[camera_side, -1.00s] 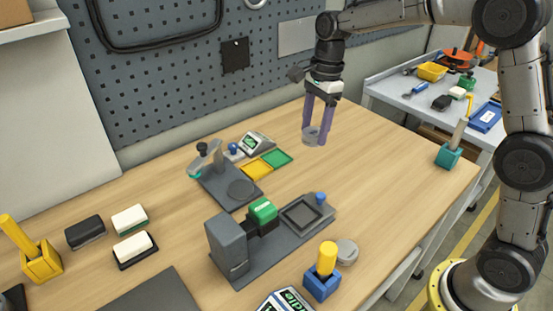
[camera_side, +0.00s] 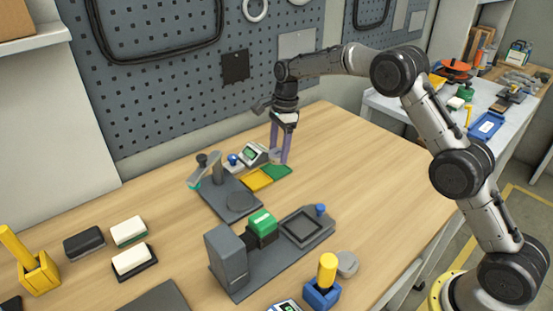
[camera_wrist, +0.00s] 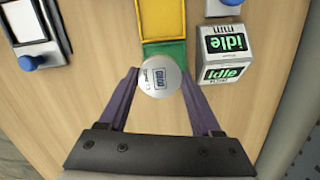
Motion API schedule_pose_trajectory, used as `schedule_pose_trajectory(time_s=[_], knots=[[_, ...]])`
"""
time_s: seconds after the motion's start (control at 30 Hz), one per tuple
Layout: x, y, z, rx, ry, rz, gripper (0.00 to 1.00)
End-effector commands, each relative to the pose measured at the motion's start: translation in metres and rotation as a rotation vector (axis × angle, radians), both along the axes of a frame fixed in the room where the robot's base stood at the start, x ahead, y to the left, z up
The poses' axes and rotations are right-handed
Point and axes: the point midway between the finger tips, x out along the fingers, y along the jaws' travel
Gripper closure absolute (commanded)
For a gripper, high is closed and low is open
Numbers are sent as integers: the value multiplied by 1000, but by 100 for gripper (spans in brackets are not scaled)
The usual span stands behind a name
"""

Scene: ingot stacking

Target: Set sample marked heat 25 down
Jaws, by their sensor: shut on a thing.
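My gripper (camera_side: 279,160) is shut on a round silvery disc (camera_wrist: 160,78), the sample, held between its two purple fingers. The disc carries a small printed label too small to read surely. In the wrist view the disc overlaps the near end of the green pad (camera_wrist: 166,50), with the yellow pad (camera_wrist: 167,18) beyond it. In the side view my fingers are at the back of the table, just behind the green pad (camera_side: 277,171) and yellow pad (camera_side: 256,180).
A display box (camera_wrist: 228,45) reading "idle" stands close beside the pads. A grey stand with a round plate (camera_side: 240,201) is left of them. A long grey fixture with a green block (camera_side: 262,222) is in front. Another grey disc (camera_side: 347,264) lies near the blue holder. Table to the right is clear.

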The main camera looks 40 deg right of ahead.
Motion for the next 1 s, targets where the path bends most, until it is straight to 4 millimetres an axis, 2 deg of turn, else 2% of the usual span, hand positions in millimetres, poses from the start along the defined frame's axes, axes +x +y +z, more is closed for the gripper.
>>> schedule_pose_trajectory(time_s=[0.27,0.47,0.87,0.9,1.0], knots=[[11,0,-13,0,-1,0,100],[10,1,-39,1,-2,1,100],[10,0,-45,0,-3,1,100],[10,0,-45,1,-2,1,27],[10,0,-45,1,-2,1,9]])
